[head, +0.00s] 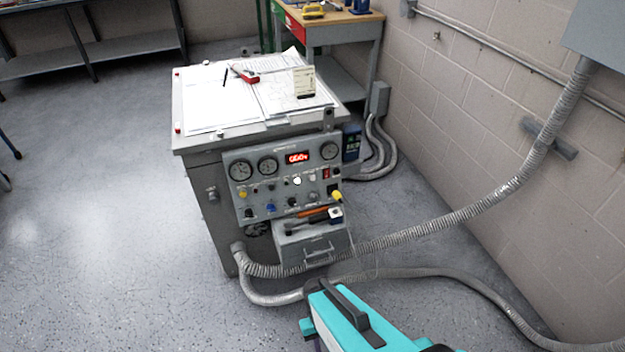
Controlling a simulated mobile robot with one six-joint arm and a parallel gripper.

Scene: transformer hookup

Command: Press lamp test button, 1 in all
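The control panel (283,179) is the grey front of a cabinet in the middle of the head view. It carries round gauges, a red lit display (297,158), and several small knobs and buttons. A white round button or lamp (297,181) sits below the display. A yellow knob (243,194), a blue knob (270,208) and a red switch (326,173) are also on the panel. The labels are too small to read, so I cannot tell which is the lamp test button. A teal and black part of my arm shows at the bottom; no gripper fingers are visible.
Papers and a red tool (244,74) lie on the cabinet top (190,95). A grey drawer box (313,247) with tools on it juts out below the panel. A ribbed conduit (440,226) crosses in front on the right. The floor at left is clear.

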